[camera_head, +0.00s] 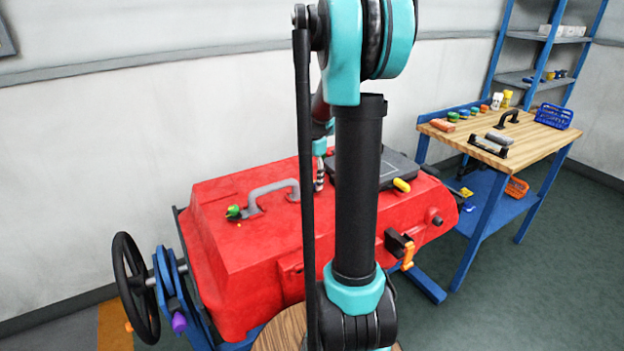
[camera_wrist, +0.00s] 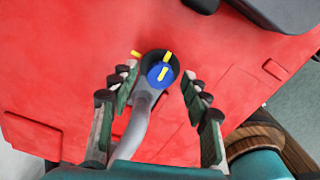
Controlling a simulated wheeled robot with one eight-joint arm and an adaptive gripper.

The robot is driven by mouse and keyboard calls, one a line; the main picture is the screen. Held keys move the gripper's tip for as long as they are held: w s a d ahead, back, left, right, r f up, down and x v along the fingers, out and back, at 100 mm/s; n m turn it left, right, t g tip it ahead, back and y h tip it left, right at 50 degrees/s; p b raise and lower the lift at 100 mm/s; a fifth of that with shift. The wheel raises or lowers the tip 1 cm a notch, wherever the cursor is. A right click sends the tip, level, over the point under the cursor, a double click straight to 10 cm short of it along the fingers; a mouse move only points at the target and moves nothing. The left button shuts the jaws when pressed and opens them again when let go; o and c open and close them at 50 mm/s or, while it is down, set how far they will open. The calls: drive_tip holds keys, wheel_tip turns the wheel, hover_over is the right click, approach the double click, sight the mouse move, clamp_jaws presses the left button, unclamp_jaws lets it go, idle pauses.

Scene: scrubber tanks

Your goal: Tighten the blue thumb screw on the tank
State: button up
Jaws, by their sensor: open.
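The blue thumb screw (camera_wrist: 160,73) has a yellow stripe across its face and sits in a black round collar at the end of a grey curved handle (camera_wrist: 138,118). The red tank (camera_head: 225,265) also fills the wrist view (camera_wrist: 60,90). My gripper (camera_wrist: 160,84) is open, with one finger on each side of the screw and visible space between the fingers and it. In the head view my gripper (camera_head: 319,180) points down over the tank top, just right of the grey handle (camera_head: 272,187), partly hidden by my arm. The screw cannot be made out there.
A green knob (camera_head: 233,212) sits at the handle's left end. A dark panel with a yellow grip (camera_head: 401,185) lies on the tank's right. A black handwheel (camera_head: 137,288) stands at the left. A wooden workbench (camera_head: 545,140) with several items is at the back right.

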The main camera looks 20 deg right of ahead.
clamp_jaws()
drive_tip(key=shift+m, duration=0.3)
